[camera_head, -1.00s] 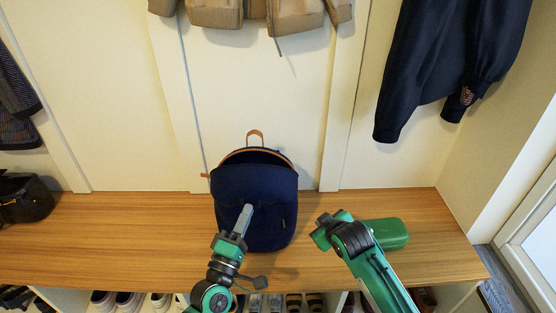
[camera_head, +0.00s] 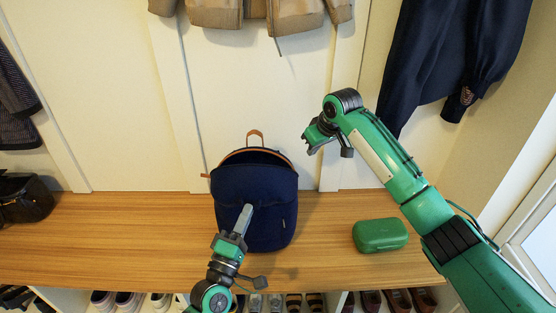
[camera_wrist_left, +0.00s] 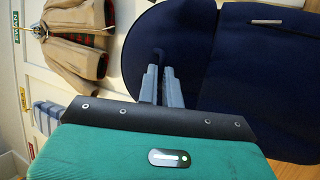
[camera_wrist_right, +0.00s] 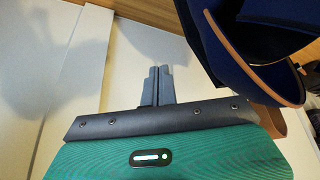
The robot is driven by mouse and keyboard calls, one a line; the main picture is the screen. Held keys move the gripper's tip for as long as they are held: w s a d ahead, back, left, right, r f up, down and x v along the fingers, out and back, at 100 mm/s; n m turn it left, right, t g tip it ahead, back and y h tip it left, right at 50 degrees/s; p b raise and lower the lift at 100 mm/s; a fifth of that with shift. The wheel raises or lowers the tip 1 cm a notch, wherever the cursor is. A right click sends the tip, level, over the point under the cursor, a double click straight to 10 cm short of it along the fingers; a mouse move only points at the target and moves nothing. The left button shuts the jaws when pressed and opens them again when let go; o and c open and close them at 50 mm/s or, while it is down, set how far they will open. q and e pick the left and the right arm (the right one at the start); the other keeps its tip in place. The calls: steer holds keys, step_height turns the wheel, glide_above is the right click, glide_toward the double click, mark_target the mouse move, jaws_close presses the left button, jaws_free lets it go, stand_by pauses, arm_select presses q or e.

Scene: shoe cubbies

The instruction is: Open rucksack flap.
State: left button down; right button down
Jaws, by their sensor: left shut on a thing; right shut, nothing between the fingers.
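A dark gap shows under the tan-edged top rim. My left gripper (camera_head: 245,213) is at the front of the rucksack; in the left wrist view its fingers (camera_wrist_left: 161,82) are shut at the navy fabric, apparently on a small piece of it. My right gripper (camera_head: 308,148) is raised to the right of the rucksack's top, in front of the wall. In the right wrist view its fingers (camera_wrist_right: 157,84) are shut and empty, beside the tan-trimmed rim (camera_wrist_right: 236,70).
A green case (camera_head: 380,235) lies on the bench (camera_head: 120,235) to the right of the rucksack. A black bag (camera_head: 25,199) sits at the far left. Beige (camera_head: 300,12) and navy jackets (camera_head: 440,60) hang above. Shoes fill the cubbies below. The bench left of the rucksack is clear.

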steer(key=s+a+r+m+g+y, duration=0.1)
steer(key=a+r+g, duration=0.15)
steer(key=r, duration=0.55)
steer(key=s+a+r+m+g+y, duration=0.1)
steer(key=a+r+m+g, duration=0.15)
steer(key=r, duration=0.55)
steer(key=s+a+f+h, duration=0.1)
steer(key=s+a+f, duration=0.1)
steer(key=s+f, duration=0.2)
steer(key=s+a+f+g+h, duration=0.1)
steer(key=s+a+f+h, duration=0.1)
steer(key=s+f, duration=0.3)
steer(key=shift+a+f, duration=0.75)
steer(key=shift+f, duration=0.65)
steer(key=shift+w, duration=0.1)
